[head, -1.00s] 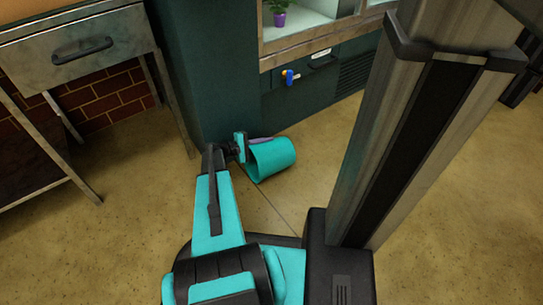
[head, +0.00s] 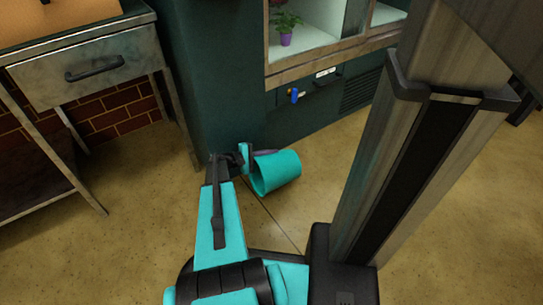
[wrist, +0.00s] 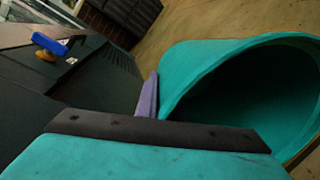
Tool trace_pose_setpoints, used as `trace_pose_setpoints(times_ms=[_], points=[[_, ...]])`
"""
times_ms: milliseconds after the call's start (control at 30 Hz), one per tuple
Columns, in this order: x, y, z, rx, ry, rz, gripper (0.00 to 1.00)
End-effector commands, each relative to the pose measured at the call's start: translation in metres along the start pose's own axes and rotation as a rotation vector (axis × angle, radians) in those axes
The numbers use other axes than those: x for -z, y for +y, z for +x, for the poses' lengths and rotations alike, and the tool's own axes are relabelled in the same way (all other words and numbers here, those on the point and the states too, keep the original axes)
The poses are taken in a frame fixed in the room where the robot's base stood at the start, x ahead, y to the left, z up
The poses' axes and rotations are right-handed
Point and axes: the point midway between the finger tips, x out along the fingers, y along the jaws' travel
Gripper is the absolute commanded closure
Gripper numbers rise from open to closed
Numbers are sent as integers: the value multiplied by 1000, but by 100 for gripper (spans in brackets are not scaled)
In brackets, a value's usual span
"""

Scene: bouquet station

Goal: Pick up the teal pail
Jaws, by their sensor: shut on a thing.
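The teal pail (head: 277,173) is tilted over beside the dark cabinet, low near the floor. In the wrist view the pail (wrist: 190,65) fills the right side, with its dark open mouth facing right and toward the camera. My gripper (head: 252,158) is at the pail's left side, shut on it. In the wrist view a purple strip (wrist: 147,97) stands between the gripper's edge and the pail's wall. The exact contact of the fingertips is hidden. I cannot tell whether the pail touches the floor.
A dark green cabinet (head: 225,70) stands behind the pail, with a blue-handled valve (head: 293,95) on its front. A potted plant in a purple pot (head: 285,38) sits in its display. A metal table with a drawer (head: 90,70) stands left. Floor to the right is open.

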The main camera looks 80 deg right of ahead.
Motion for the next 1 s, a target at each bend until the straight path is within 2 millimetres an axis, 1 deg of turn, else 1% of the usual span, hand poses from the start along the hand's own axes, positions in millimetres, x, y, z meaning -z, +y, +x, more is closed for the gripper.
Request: trace_pose_setpoints(times_ms=[33, 600, 800, 1000], points=[[-14, -4, -1, 1, -3, -4, 100], [-109, -47, 1, -1, -2, -2, 100], [-132, -59, 1, -1, -2, -1, 100], [-143, -66, 2, -2, -2, -2, 100]])
